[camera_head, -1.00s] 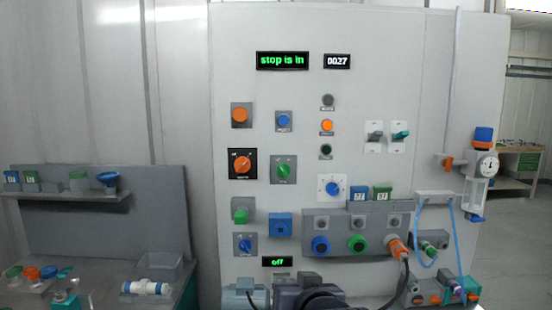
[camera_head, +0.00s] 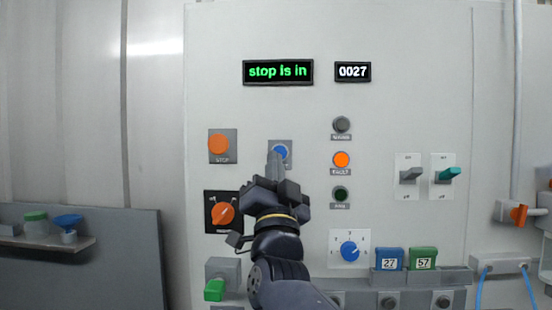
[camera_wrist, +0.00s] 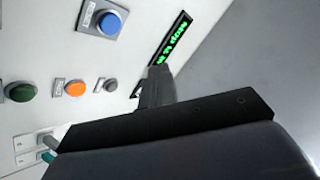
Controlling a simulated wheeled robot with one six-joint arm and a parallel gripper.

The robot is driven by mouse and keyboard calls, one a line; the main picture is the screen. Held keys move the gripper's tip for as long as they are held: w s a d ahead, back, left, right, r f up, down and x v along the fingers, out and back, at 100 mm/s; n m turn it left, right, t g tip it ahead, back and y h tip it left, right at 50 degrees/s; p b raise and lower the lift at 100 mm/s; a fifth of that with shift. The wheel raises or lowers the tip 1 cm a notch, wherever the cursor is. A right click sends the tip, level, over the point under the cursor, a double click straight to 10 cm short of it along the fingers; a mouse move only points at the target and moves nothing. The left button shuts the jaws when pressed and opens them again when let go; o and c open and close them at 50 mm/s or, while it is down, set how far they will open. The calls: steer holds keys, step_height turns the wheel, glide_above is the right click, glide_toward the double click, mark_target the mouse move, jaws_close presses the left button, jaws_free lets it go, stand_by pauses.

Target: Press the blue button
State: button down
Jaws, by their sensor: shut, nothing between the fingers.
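The blue button (camera_head: 281,151) sits on a small grey plate in the upper part of the white panel, right of the orange stop button. My gripper is shut and empty. I cannot tell how far the tips are from the panel.
The orange stop button (camera_head: 219,144) is left of the blue button. An orange rotary knob (camera_head: 223,214) is below it. Indicator lights, including a lit-looking orange one (camera_head: 341,160), are to the right. The green display (camera_head: 278,72) above reads "stop is in". My arm hides the panel's lower middle.

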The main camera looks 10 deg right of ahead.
steer(key=shift+r, duration=0.2)
steer(key=w+d+p, duration=0.2)
steer(key=w, duration=0.6)
steer(key=shift+w+d+p, duration=0.2)
steer(key=shift+d+p, duration=0.15)
steer(key=shift+d, duration=0.05)
steer(key=shift+w, duration=0.1)
stand_by(1.9)
steer(key=shift+w+d+b, duration=0.1)
steer(key=shift+w+b, duration=0.2)
